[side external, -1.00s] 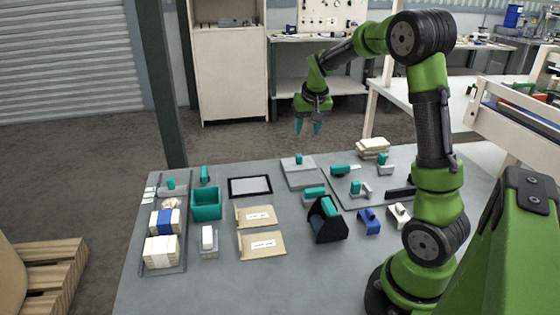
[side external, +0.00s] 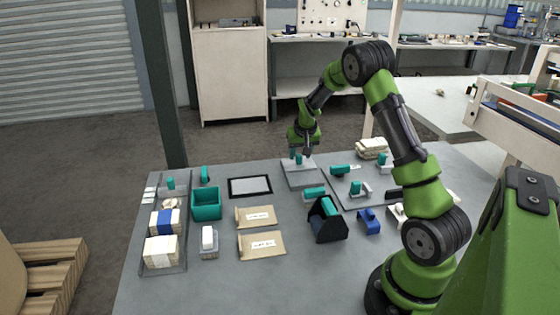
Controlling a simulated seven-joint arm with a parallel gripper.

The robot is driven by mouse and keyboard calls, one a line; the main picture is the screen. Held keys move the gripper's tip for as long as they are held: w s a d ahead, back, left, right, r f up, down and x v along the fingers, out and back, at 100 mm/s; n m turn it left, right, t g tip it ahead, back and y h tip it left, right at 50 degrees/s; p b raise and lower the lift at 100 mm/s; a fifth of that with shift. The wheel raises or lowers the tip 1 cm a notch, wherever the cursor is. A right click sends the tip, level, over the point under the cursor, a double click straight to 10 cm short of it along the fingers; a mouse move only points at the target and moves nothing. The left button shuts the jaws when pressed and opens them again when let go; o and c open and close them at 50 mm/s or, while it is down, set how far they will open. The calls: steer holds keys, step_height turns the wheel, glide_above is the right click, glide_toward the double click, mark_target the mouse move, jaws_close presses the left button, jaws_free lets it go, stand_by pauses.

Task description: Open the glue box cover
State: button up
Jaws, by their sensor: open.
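A flat grey box (side external: 303,180) with a grey cover (side external: 313,168) stands at the back middle of the table; it looks like the glue box. Its cover lies flat, and a small teal knob stood on top of it a second ago. My gripper (side external: 300,158) is open and points down right at that knob. The fingers and the knob overlap in this view, so I cannot tell whether they touch.
A teal bin (side external: 206,204), a black-framed panel (side external: 250,187) and brown envelopes (side external: 262,244) lie to the left. A black holder with a teal piece (side external: 328,221) stands in front. A grey tray (side external: 365,192) with teal-handled tools lies to the right.

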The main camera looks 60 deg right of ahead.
steer(key=shift+w+d+f, duration=0.2)
steer(key=shift+f, duration=0.45)
jaws_close()
